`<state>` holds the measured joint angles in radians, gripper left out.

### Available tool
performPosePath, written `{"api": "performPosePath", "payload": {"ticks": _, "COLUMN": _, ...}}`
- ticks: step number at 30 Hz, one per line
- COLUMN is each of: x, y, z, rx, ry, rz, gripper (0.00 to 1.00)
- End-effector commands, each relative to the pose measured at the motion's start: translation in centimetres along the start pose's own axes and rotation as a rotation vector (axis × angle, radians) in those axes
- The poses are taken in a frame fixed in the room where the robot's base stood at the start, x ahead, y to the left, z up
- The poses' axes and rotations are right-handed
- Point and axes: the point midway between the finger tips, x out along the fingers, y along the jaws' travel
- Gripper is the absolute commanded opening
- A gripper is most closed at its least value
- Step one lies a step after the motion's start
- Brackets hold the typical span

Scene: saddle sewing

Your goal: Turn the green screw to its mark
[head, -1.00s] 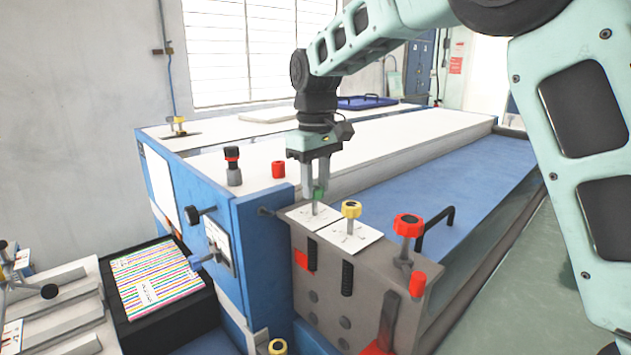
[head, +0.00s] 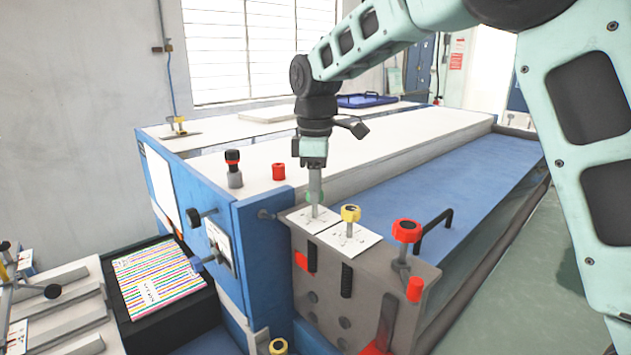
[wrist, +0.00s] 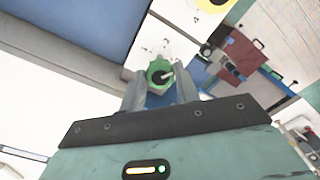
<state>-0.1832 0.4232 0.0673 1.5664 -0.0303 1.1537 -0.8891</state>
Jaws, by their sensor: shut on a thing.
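The green screw (head: 308,197) stands upright on a white marked plate (head: 328,218) at the corner of the grey block. In the head view my gripper's finger hides most of it. In the wrist view the green head (wrist: 158,66) shows a dark centre and a light pointer stroke toward the right. My gripper (head: 315,190) points straight down and is shut on the head, with one finger on each side in the wrist view (wrist: 161,92). The marks on the plate are too small to read.
A yellow screw (head: 351,213) stands close to the right on its own plate. A red-topped screw (head: 407,231) and a black handle (head: 435,228) are further right.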

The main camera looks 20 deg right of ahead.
Motion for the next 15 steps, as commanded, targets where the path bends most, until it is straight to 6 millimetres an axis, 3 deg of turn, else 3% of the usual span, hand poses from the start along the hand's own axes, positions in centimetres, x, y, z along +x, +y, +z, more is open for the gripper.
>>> {"api": "performPosePath", "payload": {"ticks": 15, "x": -0.29, "y": 0.14, "z": -0.03, "rx": -0.467, "ry": 0.002, "rz": 0.002, "gripper": 0.09}}
